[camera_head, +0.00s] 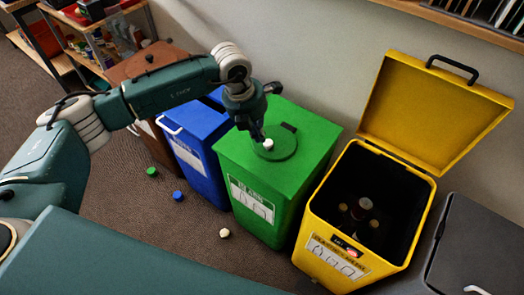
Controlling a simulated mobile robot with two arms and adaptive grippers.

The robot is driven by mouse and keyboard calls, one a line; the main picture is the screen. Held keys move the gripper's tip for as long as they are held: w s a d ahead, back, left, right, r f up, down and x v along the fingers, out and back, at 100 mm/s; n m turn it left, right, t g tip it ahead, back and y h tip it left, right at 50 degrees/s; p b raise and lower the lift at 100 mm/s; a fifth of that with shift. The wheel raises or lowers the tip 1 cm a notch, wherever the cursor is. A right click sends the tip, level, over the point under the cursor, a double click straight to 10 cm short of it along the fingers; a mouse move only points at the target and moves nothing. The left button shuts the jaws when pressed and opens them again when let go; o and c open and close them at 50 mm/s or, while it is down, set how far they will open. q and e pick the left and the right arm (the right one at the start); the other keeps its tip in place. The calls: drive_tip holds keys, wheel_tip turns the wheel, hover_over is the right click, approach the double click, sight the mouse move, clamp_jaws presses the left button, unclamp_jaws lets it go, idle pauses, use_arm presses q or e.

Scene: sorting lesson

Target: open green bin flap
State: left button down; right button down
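The green bin (250,180) stands between the blue and yellow bins. Its square green lid lies flat and carries a round green flap (284,153) with a white knob (268,145) and a small dark piece behind it. The flap looks shut, flat on the lid. My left gripper (258,136) points down over the lid, its dark fingertips just beside the white knob. I cannot tell whether they touch the knob, nor how far apart the fingers are. My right gripper is not in view.
The yellow bin (322,215) stands open at the right with bottles inside, its lid (425,105) raised. A blue bin (196,150) and a brown bin stand left. A dark grey bin (485,240) is far right. Small caps (178,196) lie on the carpet.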

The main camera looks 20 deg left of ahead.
sight(265, 155)
use_arm(q)
drive_tip(key=x, duration=0.6)
drive_tip(key=p+x, duration=0.1)
drive_tip(key=x, duration=0.3)
drive_tip(key=shift+w+a, duration=0.15)
drive_tip(key=shift+a, duration=0.3)
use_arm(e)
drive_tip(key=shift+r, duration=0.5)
use_arm(q)
drive_tip(key=shift+r, duration=0.15)
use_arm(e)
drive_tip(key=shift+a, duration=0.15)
use_arm(q)
drive_tip(key=shift+w+r+g+y, duration=0.15)
drive_tip(key=shift+r+g+y, duration=0.15)
drive_tip(key=shift+r, duration=0.2)
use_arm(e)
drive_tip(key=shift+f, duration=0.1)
